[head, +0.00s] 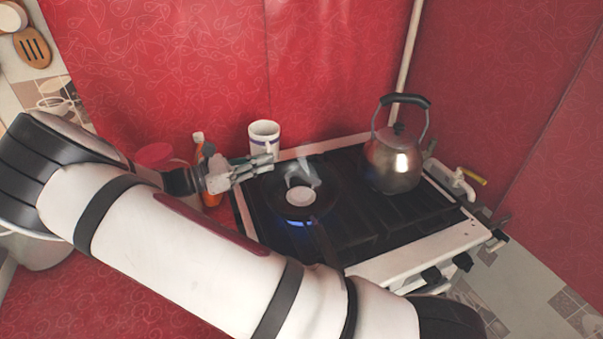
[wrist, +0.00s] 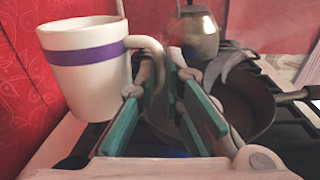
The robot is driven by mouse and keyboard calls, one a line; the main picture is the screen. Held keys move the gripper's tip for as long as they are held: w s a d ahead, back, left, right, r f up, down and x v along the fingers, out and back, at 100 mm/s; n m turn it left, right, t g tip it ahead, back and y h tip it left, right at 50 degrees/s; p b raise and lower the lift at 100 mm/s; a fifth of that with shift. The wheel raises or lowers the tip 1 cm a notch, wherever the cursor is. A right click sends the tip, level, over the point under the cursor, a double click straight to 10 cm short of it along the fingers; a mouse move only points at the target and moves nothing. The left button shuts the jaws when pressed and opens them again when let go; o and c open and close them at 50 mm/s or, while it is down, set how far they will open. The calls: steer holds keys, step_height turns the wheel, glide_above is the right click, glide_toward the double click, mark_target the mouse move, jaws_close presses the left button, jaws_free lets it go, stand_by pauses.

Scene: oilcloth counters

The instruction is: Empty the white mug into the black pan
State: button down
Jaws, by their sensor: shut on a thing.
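The white mug (head: 263,139) with a purple band stands upright at the back left edge of the stove in the head view. It fills the left of the wrist view (wrist: 84,75), with its handle toward my fingers. My gripper (head: 262,164) is shut on the mug's handle; its fingers (wrist: 165,85) partly hide the grip. The mug's contents are not visible. The black pan (head: 283,209) sits on the stove to the right of my gripper, with a pale round patch inside. The pan also shows at the right of the wrist view (wrist: 250,100).
A steel kettle (head: 393,163) stands on the stove's back right. A blue flame (head: 298,223) burns under the pan. A pale curved thing (head: 303,173) is at the pan's far side. An orange bottle (head: 212,192) stands left of the stove. The red wall is close behind the mug.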

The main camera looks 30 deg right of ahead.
steer(key=m, duration=0.1)
steer(key=s+m+y+p, duration=0.1)
steer(key=shift+s+d+f+m, duration=0.15)
steer(key=shift+s+f+m, duration=0.15)
steer(key=shift+m, duration=0.1)
steer(key=shift+s+d+m+t+p, duration=0.1)
steer(key=shift+s+m+t+p, duration=0.25)
steer(key=shift+m+p, duration=0.3)
steer(key=shift+s+f+m+t+y, duration=0.15)
steer(key=shift+s+f+m+y, duration=0.1)
steer(key=shift+f+m, duration=0.2)
steer(key=shift+s+f+m+t+y, duration=0.1)
steer(key=shift+s+f+m+y, duration=0.15)
steer(key=shift+f+m, duration=0.15)
steer(key=shift+w+r+m+t+y, duration=0.3)
steer(key=shift+w+m+t, duration=0.15)
steer(key=shift+m, duration=0.65)
steer(key=shift+w+r+m, duration=0.1)
steer(key=shift+w+m, duration=0.05)
steer(key=shift+m, duration=0.25)
steer(key=shift+w+r+m+t+y+b, duration=0.35)
steer(key=shift+m+t+b, duration=0.4)
steer(key=shift+m, duration=0.25)
steer(key=shift+s+f+m+t+b, duration=0.3)
steer(key=shift+s+f+m+b, duration=0.15)
steer(key=shift+m, duration=0.25)
steer(key=shift+w+f+m+t+p, duration=0.1)
steer(key=shift+f+m+t+p, duration=0.3)
steer(key=shift+m+p, duration=0.2)
